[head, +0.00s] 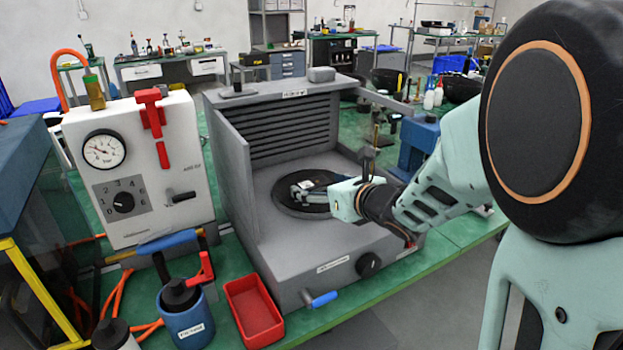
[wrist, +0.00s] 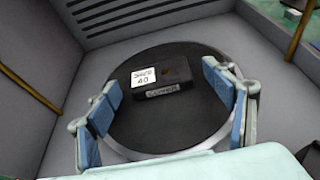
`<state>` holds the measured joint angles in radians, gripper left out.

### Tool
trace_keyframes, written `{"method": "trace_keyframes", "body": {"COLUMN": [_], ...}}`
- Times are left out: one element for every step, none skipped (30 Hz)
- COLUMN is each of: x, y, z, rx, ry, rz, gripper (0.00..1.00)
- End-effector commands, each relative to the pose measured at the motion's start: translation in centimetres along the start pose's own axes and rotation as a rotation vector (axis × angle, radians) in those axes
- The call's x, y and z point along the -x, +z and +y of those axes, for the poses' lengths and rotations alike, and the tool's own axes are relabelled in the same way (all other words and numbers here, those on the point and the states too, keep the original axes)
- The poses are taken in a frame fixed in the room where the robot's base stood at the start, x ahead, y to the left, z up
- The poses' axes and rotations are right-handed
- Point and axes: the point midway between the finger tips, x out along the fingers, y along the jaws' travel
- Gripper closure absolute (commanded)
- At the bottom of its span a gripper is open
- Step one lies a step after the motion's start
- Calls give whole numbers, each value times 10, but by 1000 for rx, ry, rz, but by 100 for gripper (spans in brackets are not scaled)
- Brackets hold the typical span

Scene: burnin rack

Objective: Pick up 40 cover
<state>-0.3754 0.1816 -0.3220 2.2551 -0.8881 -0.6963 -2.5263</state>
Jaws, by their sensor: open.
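The 40 cover is a small black block with a white label reading 40. In the wrist view the cover (wrist: 165,76) lies on the round black plate (wrist: 165,125) inside the grey rack. My gripper (wrist: 168,95) is open, with a blue-padded finger to the left and another to the right of the cover, apart from it. In the head view my gripper (head: 305,190) reaches into the grey rack (head: 245,200) just over the plate (head: 290,207). The cover is mostly hidden there by the gripper.
A white gauge panel (head: 140,165) stands left of the rack. A red tray (head: 253,308) and a blue cup (head: 187,315) sit in front. The rack's side wall and slatted back wall bound the space around the plate. A blue machine (head: 415,145) stands to the right.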

Motion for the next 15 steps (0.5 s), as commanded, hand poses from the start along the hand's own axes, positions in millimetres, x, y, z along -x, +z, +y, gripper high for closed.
{"method": "trace_keyframes", "body": {"x": [0, 1, 1, 1, 1, 1, 1, 1, 1, 1, 1, 1, 1, 1, 1], "y": [0, -1, -1, -1, -1, -1, -1, -1, -1, -1, -1, -1, -1, -1, -1], "z": [0, 0, 0, 0, 0, 0, 0, 0, 0, 0, 0, 0, 0, 0, 0], "rx": [0, 0, 0, 0, 0, 0, 0, 0, 0, 0, 0, 0, 0, 0, 0], "ry": [0, 0, 0, -1, -1, -1, -1, -1, -1, -1, -1, -1, -1, -1, -1], "rz": [0, 0, 0, 0, 0, 0, 0, 0, 0, 0, 0, 0, 0, 0, 0], "gripper": [25, 25, 25, 25, 25, 25, 25, 25, 25, 27, 30, 35, 38, 41, 46]}}
